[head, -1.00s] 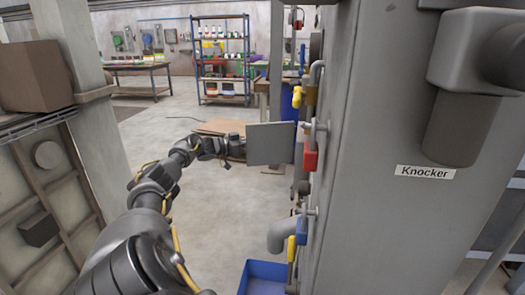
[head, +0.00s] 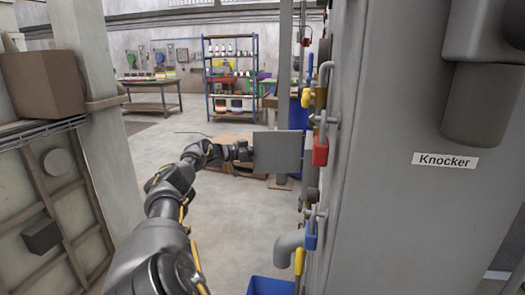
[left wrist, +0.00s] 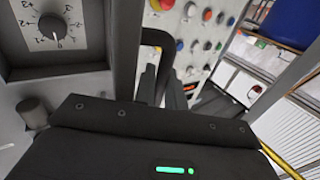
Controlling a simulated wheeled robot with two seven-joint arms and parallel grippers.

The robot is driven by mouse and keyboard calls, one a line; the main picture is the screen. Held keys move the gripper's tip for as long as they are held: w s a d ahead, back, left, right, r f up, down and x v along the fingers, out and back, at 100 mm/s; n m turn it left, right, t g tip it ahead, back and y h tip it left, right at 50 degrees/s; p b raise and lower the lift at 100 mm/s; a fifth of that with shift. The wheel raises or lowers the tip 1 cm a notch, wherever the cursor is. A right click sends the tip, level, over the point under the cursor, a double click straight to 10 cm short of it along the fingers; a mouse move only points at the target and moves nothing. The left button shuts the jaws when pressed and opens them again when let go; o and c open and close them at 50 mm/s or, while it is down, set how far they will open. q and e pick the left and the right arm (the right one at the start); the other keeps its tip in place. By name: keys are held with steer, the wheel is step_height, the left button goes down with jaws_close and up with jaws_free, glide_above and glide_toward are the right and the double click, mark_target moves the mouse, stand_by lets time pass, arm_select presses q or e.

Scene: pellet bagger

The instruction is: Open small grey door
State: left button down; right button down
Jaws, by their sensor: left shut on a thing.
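The small grey door (head: 277,152) is a flat square panel in the middle of the head view. It stands out to the left from the side of the tall grey machine, its broad face toward me. My left gripper (head: 246,154) is at the door's left edge. In the left wrist view my left gripper's fingers (left wrist: 168,88) are shut on a dark, curved handle (left wrist: 154,38). The exact contact at the fingertips is partly hidden. My right gripper is in neither view.
The machine's grey wall (head: 400,190), with a Knocker label (head: 445,161), fills the right side; pipes and red and yellow fittings stick out from it. A blue bin (head: 270,286) is low beside it. A button panel (left wrist: 205,40) and dial (left wrist: 53,27) show in the wrist view.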

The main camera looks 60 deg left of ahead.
arm_select(q)
steer(key=shift+a, duration=0.1)
steer(key=c, duration=1.8)
jaws_free()
steer(key=shift+s, duration=0.1)
